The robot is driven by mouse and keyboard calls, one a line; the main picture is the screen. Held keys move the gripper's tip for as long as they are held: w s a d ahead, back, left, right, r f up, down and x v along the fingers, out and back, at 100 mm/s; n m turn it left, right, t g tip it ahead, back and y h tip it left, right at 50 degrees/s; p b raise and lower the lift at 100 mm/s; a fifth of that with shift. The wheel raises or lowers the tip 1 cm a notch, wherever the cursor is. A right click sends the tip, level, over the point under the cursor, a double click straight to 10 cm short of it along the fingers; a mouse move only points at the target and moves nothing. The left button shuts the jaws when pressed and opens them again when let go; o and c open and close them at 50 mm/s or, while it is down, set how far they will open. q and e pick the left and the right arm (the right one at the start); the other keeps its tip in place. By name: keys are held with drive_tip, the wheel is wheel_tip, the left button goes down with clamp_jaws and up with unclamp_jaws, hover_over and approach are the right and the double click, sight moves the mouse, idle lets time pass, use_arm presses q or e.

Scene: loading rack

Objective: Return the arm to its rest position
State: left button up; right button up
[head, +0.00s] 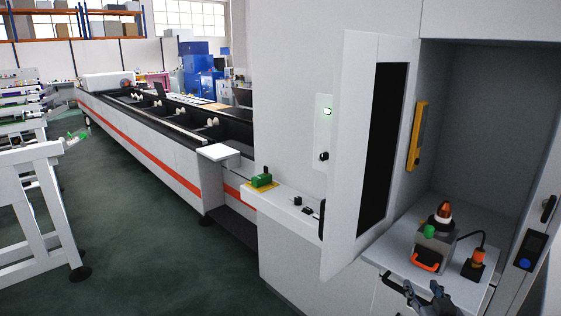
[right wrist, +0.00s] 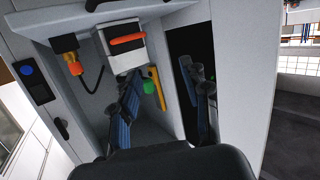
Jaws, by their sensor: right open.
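My right gripper (head: 424,289) shows at the lower right of the head view, dark and open, with nothing between its fingers. It is in front of the shelf of an open cabinet, near a grey box with an orange handle (head: 427,262). In the right wrist view the two fingers of the right gripper (right wrist: 160,90) are spread apart. The grey box with its orange handle (right wrist: 127,55) appears beyond them, and I cannot tell how far off it is. My left gripper and arm are not in view.
The cabinet door (head: 345,150) stands open left of the cabinet. An orange-and-black device (head: 477,262) on a cable stands right of the box on the shelf (head: 400,250). A yellow bar (head: 417,135) is on the inner wall. White racks (head: 30,160) stand left; green floor is clear between.

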drive_tip(key=s+a+f+n+g+y, duration=0.1)
drive_tip(key=s+a+f+g, duration=0.4)
drive_tip(key=s, duration=0.5)
drive_tip(key=s+a+f+n+g+y, duration=0.1)
drive_tip(key=s+a+f+g, duration=0.25)
drive_tip(key=s+f, duration=0.45)
drive_tip(key=s+a+f+n+g+y, duration=0.15)
drive_tip(key=s+a+f+g, duration=0.35)
drive_tip(key=s, duration=0.6)
wheel_tip(320, 180, down, 27)
drive_tip(key=s+b, duration=0.1)
drive_tip(key=s, duration=0.1)
drive_tip(key=s+d+f+b, duration=0.1)
drive_tip(key=s+d+f, duration=0.1)
drive_tip(key=s+f, duration=1.4)
drive_tip(key=shift+s+f+g, duration=0.35)
drive_tip(key=shift+s+f, duration=0.05)
drive_tip(key=shift+s, duration=0.1)
